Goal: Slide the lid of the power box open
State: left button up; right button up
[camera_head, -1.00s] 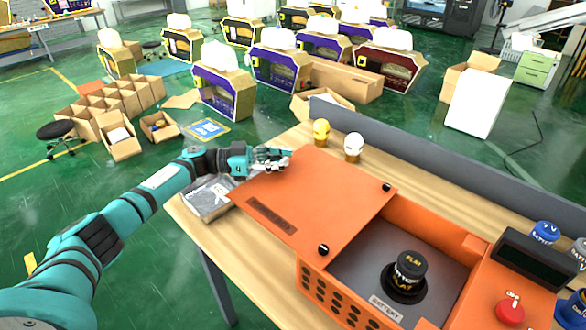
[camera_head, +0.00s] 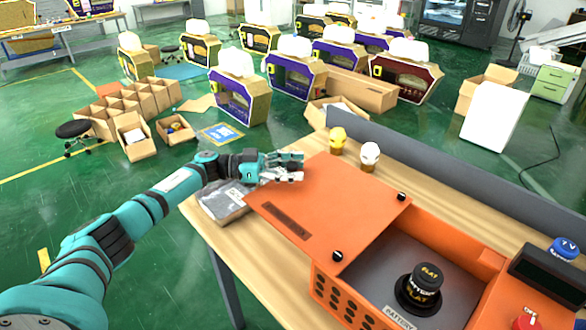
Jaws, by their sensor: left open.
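The orange power box (camera_head: 345,290) stands on the wooden table. Its flat orange lid (camera_head: 330,205) is slid out to the left, and the grey compartment on the right lies open. A black battery (camera_head: 420,288) stands in that compartment. Two black knobs (camera_head: 338,256) sit on the lid's right side. My left gripper (camera_head: 300,167) is open at the lid's far left corner, with its fingers close to the edge; I cannot tell whether they touch it. My right gripper is not in view.
A grey packaged item (camera_head: 222,200) lies on the table left of the lid. Yellow and white head-shaped bottles (camera_head: 369,155) stand behind the lid. A grey panel (camera_head: 450,175) runs along the table's back edge. A red knob (camera_head: 526,322) and blue-capped battery (camera_head: 563,247) are at right.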

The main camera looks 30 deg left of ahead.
pick_arm(q)
jog(key=v, duration=1.2)
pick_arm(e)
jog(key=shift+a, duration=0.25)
pick_arm(q)
jog(key=shift+s+a, duration=0.1)
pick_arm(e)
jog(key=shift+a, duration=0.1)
